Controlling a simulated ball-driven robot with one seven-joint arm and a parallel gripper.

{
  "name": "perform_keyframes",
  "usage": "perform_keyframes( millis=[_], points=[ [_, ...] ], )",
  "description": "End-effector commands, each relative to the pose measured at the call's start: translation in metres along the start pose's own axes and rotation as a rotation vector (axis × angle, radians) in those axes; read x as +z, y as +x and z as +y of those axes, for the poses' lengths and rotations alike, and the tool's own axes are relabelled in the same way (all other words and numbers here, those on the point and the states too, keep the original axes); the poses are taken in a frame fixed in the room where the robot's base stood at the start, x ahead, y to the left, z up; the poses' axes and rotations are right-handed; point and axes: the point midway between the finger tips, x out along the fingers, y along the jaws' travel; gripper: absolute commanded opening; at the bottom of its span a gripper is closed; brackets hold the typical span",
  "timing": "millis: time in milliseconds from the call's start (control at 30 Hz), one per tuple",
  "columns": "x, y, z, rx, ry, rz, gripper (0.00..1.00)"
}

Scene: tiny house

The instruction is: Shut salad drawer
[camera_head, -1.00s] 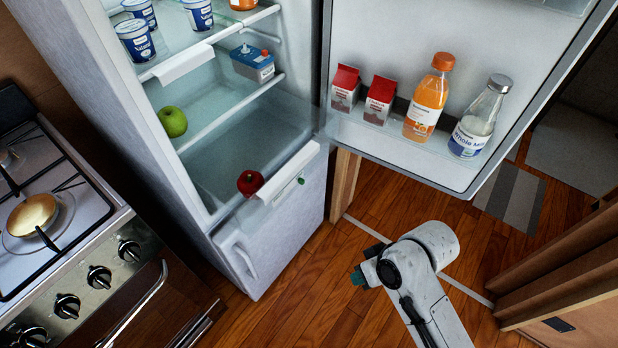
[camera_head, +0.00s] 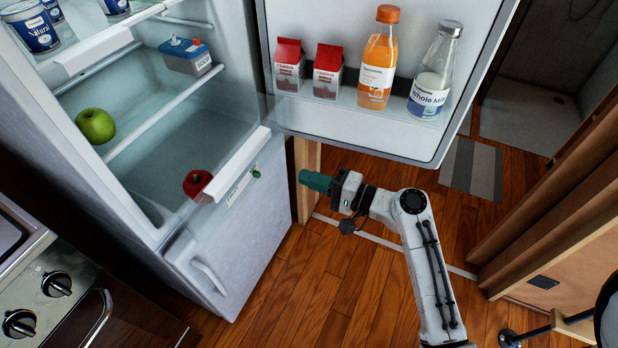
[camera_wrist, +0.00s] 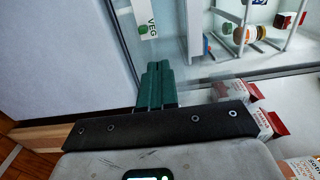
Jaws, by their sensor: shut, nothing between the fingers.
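The salad drawer (camera_head: 236,178) is the clear bin at the bottom of the open fridge, and its front sticks out past the shelf above. A red pepper (camera_head: 197,183) lies in it. Its white label with a green picture also shows in the wrist view, where the label reads VEG (camera_wrist: 147,20). My gripper (camera_head: 308,180), with green fingers, is shut and empty. It is to the right of the drawer front in the head view, apart from it, below the open door. In the wrist view the shut fingertips (camera_wrist: 157,68) point towards the drawer, just below the label.
The open fridge door (camera_head: 350,120) hangs above my gripper, with red cartons (camera_head: 328,72), an orange juice bottle (camera_head: 378,60) and a milk bottle (camera_head: 434,75) on its shelf. A stove (camera_head: 45,290) stands at the left. Wooden floor (camera_head: 300,290) is free in front.

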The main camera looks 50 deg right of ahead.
Motion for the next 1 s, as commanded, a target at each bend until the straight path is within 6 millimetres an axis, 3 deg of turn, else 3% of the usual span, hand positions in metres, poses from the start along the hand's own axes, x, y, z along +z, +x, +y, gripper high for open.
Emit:
perform_keyframes(
  millis=[300, 500, 700, 1000],
  points=[
    [0.001, 0.065, -0.001, 0.000, -0.002, -0.005, 0.00],
    [0.001, 0.095, 0.000, 0.002, -0.003, -0.003, 0.00],
    [0.001, 0.109, 0.001, 0.002, -0.002, -0.002, 0.00],
    [0.001, 0.111, 0.001, 0.002, -0.002, -0.002, 0.00]
  ],
)
